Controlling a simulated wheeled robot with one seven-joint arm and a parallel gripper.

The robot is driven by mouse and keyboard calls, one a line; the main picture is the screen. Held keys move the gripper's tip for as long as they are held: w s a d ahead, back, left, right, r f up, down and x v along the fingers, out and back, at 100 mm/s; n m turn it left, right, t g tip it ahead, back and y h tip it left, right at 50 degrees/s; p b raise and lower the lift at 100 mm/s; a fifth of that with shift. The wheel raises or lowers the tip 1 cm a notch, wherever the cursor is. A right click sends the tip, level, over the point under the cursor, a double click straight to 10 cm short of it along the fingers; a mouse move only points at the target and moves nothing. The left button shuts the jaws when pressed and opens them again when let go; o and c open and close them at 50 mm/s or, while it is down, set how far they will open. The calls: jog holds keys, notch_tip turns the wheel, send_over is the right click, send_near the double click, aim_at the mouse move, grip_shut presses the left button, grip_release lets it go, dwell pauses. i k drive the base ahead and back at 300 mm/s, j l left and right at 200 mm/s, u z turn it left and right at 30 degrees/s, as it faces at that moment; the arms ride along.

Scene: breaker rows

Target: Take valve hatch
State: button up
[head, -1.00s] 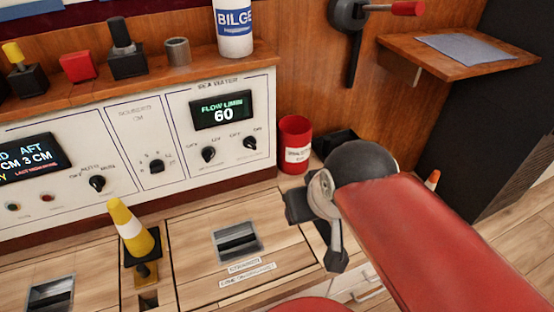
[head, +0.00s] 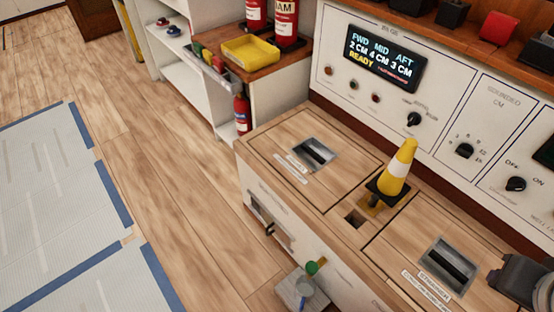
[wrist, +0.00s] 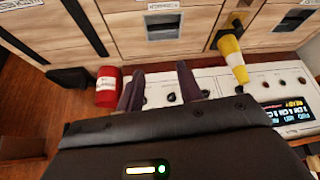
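Two hatches with recessed metal pulls are set in the wooden bench top. The left hatch (head: 285,138) has a label too small to read. The right hatch (head: 405,245) has a label that seems to read strainer. I cannot read which one is the valve hatch. Both pulls lie flat in their lids, and both hatches look closed. My gripper (wrist: 158,75) shows two dark fingers apart with nothing between them. In the head view only a dark part of my arm shows at the right edge, beside the right hatch.
The control panel (head: 400,85) rises behind. A red can (wrist: 108,86) is near my gripper. A shelf with a yellow tray (head: 250,50) stands left.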

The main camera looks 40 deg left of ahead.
aim_at(321, 164)
jog(key=u, duration=1.75)
jog(key=j+u, duration=0.25)
jog(key=u, duration=0.15)
jog(key=j+u, duration=0.25)
jog(key=u, duration=0.15)
jog(key=i+j+u, duration=0.1)
jog(key=u, duration=0.3)
jog(key=i+j+u, duration=0.1)
jog(key=i+j, duration=0.65)
jog(key=i+z, duration=0.15)
jog(key=z, duration=0.25)
jog(key=i+z, duration=0.2)
jog(key=z, duration=0.2)
jog(key=i+z, duration=0.15)
jog(key=z, duration=0.25)
jog(key=i+j+z, duration=0.15)
jog(key=z, duration=0.2)
jog(key=i+z, duration=0.15)
jog(key=z, duration=0.35)
jog(key=i+l+z, duration=0.1)
jog(key=z, duration=0.35)
jog(key=i+z, duration=0.15)
jog(key=z, duration=0.35)
jog(key=i+j+z, duration=0.1)
jog(key=z, duration=0.4)
jog(key=i+j+z, duration=0.15)
jog(key=z, duration=0.35)
jog(key=i+j+z, duration=0.25)
jog(key=k+l, duration=0.05)
jog(key=k, duration=0.05)
